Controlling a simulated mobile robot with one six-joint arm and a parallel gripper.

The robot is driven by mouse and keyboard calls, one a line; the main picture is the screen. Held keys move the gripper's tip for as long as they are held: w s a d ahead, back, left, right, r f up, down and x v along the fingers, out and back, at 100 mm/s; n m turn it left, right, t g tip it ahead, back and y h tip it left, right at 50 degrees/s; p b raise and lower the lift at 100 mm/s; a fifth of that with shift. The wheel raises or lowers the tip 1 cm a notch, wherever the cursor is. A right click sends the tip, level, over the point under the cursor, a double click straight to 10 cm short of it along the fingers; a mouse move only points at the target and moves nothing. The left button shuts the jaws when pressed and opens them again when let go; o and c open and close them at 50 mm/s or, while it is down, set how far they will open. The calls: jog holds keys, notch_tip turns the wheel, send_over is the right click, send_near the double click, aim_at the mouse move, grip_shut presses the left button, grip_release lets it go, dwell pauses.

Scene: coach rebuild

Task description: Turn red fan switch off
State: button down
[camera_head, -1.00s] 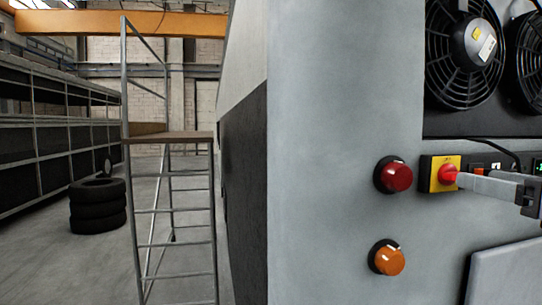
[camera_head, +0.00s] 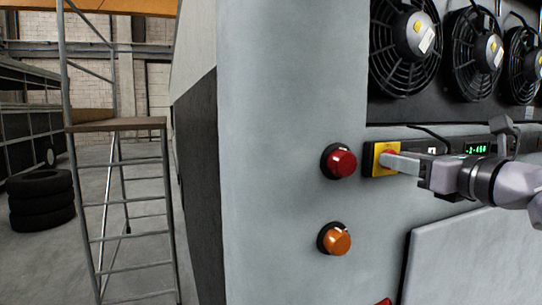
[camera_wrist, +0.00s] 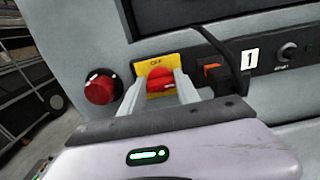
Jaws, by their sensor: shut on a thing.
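The red fan switch is a red knob (camera_wrist: 161,79) on a square yellow plate (camera_head: 380,159), set in the grey panel below the fans. In the wrist view the word OFF shows on the plate (camera_wrist: 143,66) above the knob. My gripper (camera_wrist: 160,84) is shut on the knob, one grey finger on each side. In the head view my gripper (camera_head: 393,160) reaches in from the right, and its fingers hide most of the knob. I cannot tell the knob's exact turn angle.
A round red lamp (camera_head: 341,162) sits left of the switch, with an orange lamp (camera_head: 336,239) below it. Several black fans (camera_head: 406,45) are above. A dark cable (camera_wrist: 222,48) hangs close right of the switch. A metal ladder platform (camera_head: 117,125) stands at the left.

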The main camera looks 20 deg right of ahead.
jog(key=shift+f+n+b, duration=0.1)
jog(key=shift+n+b, duration=0.3)
jog(key=shift+a+f+n+b, duration=0.1)
jog(key=shift+n+b, duration=3.45)
jog(key=shift+n, duration=0.75)
jog(key=shift+a+f+n+b, duration=0.1)
jog(key=shift+n+b, duration=3.4)
jog(key=shift+n, duration=0.8)
jog(key=c, duration=0.9)
grip_release()
